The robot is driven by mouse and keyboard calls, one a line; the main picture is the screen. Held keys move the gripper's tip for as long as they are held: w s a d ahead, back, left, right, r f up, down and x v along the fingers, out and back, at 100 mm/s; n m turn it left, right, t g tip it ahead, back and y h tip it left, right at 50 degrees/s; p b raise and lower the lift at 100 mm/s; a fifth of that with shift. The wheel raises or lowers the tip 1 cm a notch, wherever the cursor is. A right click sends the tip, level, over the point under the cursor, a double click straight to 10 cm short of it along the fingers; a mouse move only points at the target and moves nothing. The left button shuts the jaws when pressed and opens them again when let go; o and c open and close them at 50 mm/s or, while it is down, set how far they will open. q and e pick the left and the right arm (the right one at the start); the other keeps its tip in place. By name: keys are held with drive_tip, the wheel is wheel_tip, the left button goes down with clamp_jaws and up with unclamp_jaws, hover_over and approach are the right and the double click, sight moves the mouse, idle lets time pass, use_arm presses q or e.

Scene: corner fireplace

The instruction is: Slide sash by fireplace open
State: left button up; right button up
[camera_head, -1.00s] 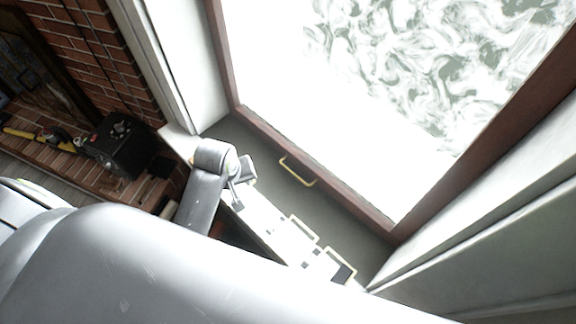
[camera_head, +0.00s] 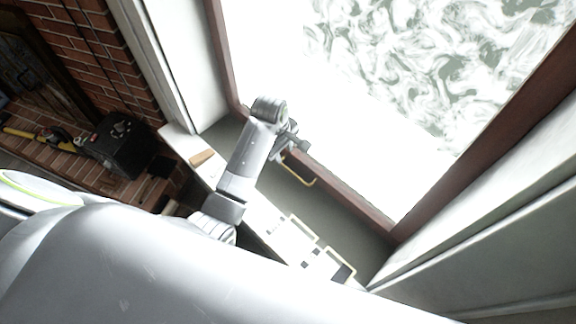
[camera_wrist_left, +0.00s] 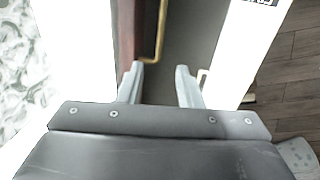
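The window sash (camera_head: 350,197) has a reddish-brown frame around a bright, swirled pane. A brass bar handle (camera_head: 300,176) sits on its lower rail; its upper end is close to my left gripper (camera_head: 292,146). In the left wrist view, the handle (camera_wrist_left: 161,32) runs down toward the left finger, and the sash frame (camera_wrist_left: 128,30) lies just left of it. My left gripper (camera_wrist_left: 159,74) is open, its two fingers apart with nothing between them. Whether a finger touches the handle I cannot tell. My right gripper is not in view.
A white sill (camera_head: 270,222) below the window carries pale handle-like loops and a small brown block (camera_head: 202,157). A black box (camera_head: 120,145) stands by the brick fireplace (camera_head: 95,65) at left. A pale wall panel (camera_head: 480,240) bounds the right.

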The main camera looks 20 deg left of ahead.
sight(289, 170)
use_arm(q)
drive_tip(key=f, duration=0.3)
drive_tip(key=w+f, duration=0.1)
drive_tip(key=f, duration=0.3)
drive_tip(key=w+f, duration=0.1)
drive_tip(key=f, duration=0.3)
drive_tip(key=shift+d+b, duration=0.3)
drive_tip(key=shift+d, duration=0.1)
drive_tip(key=shift+c, duration=0.3)
clamp_jaws()
